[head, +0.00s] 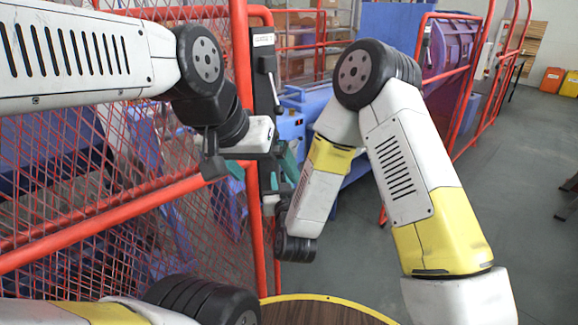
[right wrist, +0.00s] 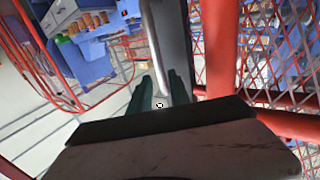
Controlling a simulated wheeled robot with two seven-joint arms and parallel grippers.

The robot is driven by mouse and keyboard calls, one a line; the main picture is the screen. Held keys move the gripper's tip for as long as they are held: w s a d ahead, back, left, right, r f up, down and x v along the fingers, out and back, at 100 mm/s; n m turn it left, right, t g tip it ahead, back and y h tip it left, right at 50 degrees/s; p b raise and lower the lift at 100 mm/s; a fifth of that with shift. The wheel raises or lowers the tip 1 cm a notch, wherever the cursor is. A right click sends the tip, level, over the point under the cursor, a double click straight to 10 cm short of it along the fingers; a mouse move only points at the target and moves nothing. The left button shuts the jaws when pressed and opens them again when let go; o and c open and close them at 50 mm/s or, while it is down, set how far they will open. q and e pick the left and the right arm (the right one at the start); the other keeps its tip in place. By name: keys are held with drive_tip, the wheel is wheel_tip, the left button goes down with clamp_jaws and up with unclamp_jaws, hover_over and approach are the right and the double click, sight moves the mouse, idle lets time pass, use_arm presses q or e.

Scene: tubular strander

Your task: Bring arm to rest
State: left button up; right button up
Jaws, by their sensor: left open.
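My left arm (head: 90,55) comes in from the upper left, and its gripper (head: 250,168) hangs in front of the red gate post, with its teal-tipped fingers apart and nothing seen between them. My right arm (head: 395,150) is bent, with its elbow high and its forearm slanting down to a dark wrist (head: 295,248). My right gripper, partly hidden in the head view, is close to the post. In the right wrist view its teal fingers (right wrist: 162,88) lie on either side of a grey upright bar (right wrist: 168,40). I cannot tell whether they press on it.
The red gate post (head: 241,60) carries a dark latch box (head: 265,85) and borders red mesh fencing (head: 110,215) on the left. Blue machinery (head: 315,110) stands behind.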

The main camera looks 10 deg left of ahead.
drive_tip(key=shift+v, duration=1)
drive_tip(key=w+d+r+g, duration=0.4)
drive_tip(key=d+r, duration=0.4)
drive_tip(key=r, duration=0.2)
drive_tip(key=s+d+r+m+g+h, duration=0.1)
drive_tip(key=s+d+r+g+h, duration=0.1)
drive_tip(key=s+d, duration=0.9)
drive_tip(key=s+d+r+m+g+h, duration=0.2)
drive_tip(key=s+d+r+g, duration=0.2)
drive_tip(key=s+d, duration=0.7)
drive_tip(key=shift+s+r+g, duration=0.4)
drive_tip(key=shift+s+r, duration=0.1)
drive_tip(key=shift+s, duration=0.7)
